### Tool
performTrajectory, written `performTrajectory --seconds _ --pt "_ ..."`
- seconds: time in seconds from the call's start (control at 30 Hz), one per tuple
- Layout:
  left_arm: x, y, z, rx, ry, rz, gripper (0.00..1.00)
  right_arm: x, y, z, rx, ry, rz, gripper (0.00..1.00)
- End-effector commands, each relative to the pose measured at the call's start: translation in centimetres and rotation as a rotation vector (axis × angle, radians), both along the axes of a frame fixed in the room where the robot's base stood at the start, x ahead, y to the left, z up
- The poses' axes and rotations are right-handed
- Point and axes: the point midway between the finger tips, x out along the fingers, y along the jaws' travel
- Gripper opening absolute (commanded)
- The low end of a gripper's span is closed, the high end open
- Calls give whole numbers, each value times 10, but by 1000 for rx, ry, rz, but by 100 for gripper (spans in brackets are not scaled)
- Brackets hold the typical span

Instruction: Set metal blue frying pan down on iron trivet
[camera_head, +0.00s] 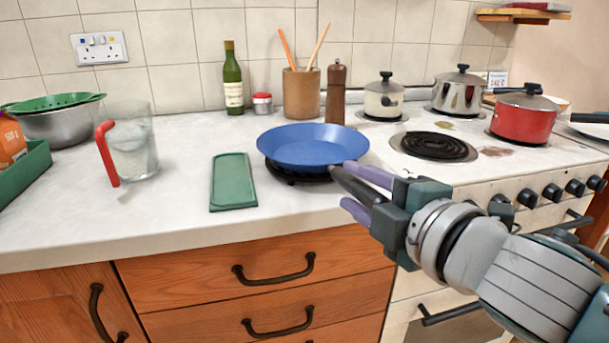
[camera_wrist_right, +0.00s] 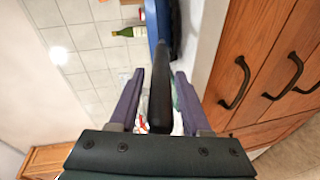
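The metal blue frying pan (camera_head: 312,146) sits level on the dark iron trivet (camera_head: 288,176), at the front of the counter left of the stove. The pan hides most of the trivet, and I see no clear gap between them. The pan's black handle (camera_head: 355,186) points toward my right gripper (camera_head: 346,184). In the right wrist view the handle (camera_wrist_right: 157,95) lies between the two purple fingers of the right gripper (camera_wrist_right: 160,73), with a gap on each side. That gripper is open around the handle. My left gripper is not in view.
A green flat mat (camera_head: 233,182) lies left of the pan. A glass jug with a red handle (camera_head: 133,150) stands further left. A bottle (camera_head: 232,80), utensil crock (camera_head: 301,93) and pepper mill (camera_head: 337,92) stand behind. The stove (camera_head: 455,172) holds several pots, including a red one (camera_head: 523,118).

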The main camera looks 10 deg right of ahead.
Motion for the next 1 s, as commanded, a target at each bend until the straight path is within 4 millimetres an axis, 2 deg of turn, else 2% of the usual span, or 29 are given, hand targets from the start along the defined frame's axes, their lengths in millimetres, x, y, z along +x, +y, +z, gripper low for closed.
performTrajectory --seconds 0.03,0.13,0.47,0.57,0.8,1.0 --pt "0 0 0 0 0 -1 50 0 0 0 0 1 0 54" --pt "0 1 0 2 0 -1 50 0 0 -1 -1 2 -1 64" --pt "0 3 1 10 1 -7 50 -7 -2 -3 0 9 -2 64" --pt "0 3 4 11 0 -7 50 -19 -4 1 -1 9 -1 64" --pt "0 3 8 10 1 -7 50 -62 -13 9 -1 7 -1 64" --pt "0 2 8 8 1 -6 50 -87 -18 14 0 5 0 64"
